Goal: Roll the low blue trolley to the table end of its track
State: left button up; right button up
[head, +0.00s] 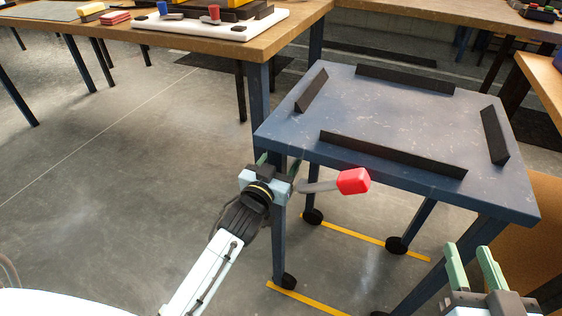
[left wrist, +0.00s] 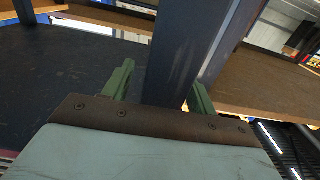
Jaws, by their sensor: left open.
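The low blue trolley (head: 385,112) stands on black wheels, with dark raised strips along its top. My left gripper (head: 280,165) is at its near-left corner. In the left wrist view, the green fingers (left wrist: 160,92) are apart, with a dark blue leg (left wrist: 188,50) between them; I cannot tell whether they touch it. A red-ended grey lever (head: 354,181) sticks out just right of this gripper; its mount is hidden. Yellow track lines (head: 372,237) run on the floor under the trolley. My right gripper (head: 468,252) is open and empty below the trolley's right side.
A wooden table (head: 200,42) stands behind and left of the trolley, bearing a white tray (head: 225,27) and small coloured items. Another wooden top (head: 545,75) is at the right edge, with a brown panel (head: 540,215) below. The grey floor at left is clear.

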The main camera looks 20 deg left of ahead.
pick_arm(q)
jog(key=shift+c, duration=0.3)
grip_shut()
dwell(1.0)
jog(key=c, duration=0.8)
grip_release()
jog(key=shift+c, duration=1)
jog(key=shift+d, duration=0.15)
jog(key=shift+d+f, duration=0.1)
jog(key=shift+d, duration=1.45)
